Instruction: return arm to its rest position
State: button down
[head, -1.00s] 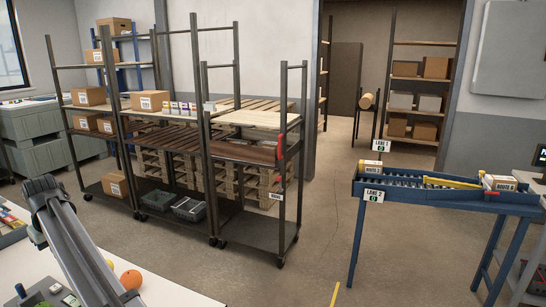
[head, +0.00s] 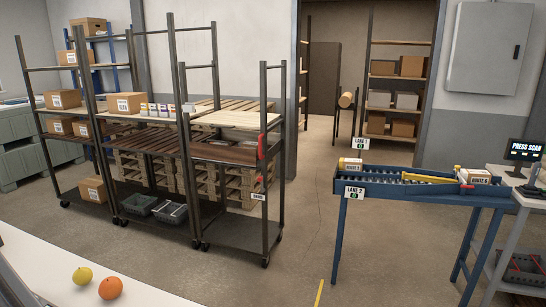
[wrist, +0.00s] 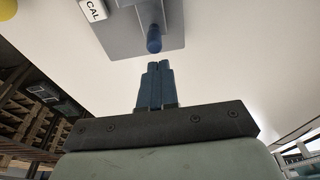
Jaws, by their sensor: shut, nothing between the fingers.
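My gripper (wrist: 154,68) shows in the wrist view, with its two blue fingers pressed together and nothing between them. It is above a white table top (wrist: 215,120). Just beyond the fingertips is a grey plate (wrist: 125,30) with a blue rounded peg (wrist: 153,38) and a white block marked CAL (wrist: 92,9). The fingertips look apart from the peg in the picture. In the head view my gripper is out of frame; only a sliver of what may be my arm shows at the lower left edge.
In the head view, a yellow fruit (head: 82,275) and an orange (head: 110,287) lie on the white table (head: 40,255). Wheeled shelving (head: 235,235) with boxes stands beyond. A blue roller conveyor (head: 420,190) carries parcels at the right. The floor between them is clear.

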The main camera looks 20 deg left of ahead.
jog(key=shift+f, duration=2)
jog(key=shift+d, duration=0.3)
dwell(0.4)
jog(key=shift+d, duration=2.15)
jog(key=shift+a, duration=0.45)
dwell(0.4)
jog(key=shift+r, duration=0.15)
jog(key=shift+r, duration=3.4)
